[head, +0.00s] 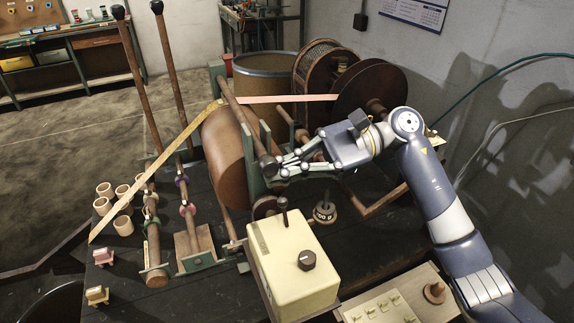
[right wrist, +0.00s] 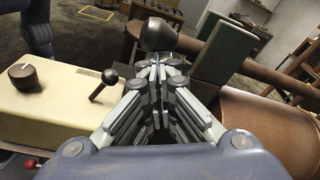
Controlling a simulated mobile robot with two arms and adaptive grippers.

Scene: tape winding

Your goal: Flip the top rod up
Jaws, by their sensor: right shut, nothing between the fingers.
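A long brown wooden rod (head: 243,115) lies over the top of the winding machine. It slants down toward the front and ends in a dark tip beside my right gripper. My right gripper (head: 281,165) is shut and empty, just right of that tip. In the right wrist view the closed fingers (right wrist: 160,75) point at a dark rounded knob (right wrist: 158,35), and a brown rod (right wrist: 250,68) runs behind a green plate (right wrist: 229,52). Whether the fingers touch the rod cannot be told. My left gripper is not seen.
A large brown drum (head: 227,155) carries yellow tape (head: 160,157). A cream control box (head: 292,263) with knobs stands in front. Two upright rods (head: 134,82) (head: 172,82) rise at the left, near several wooden rings (head: 123,226). Dark spools (head: 368,95) stand behind my right arm.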

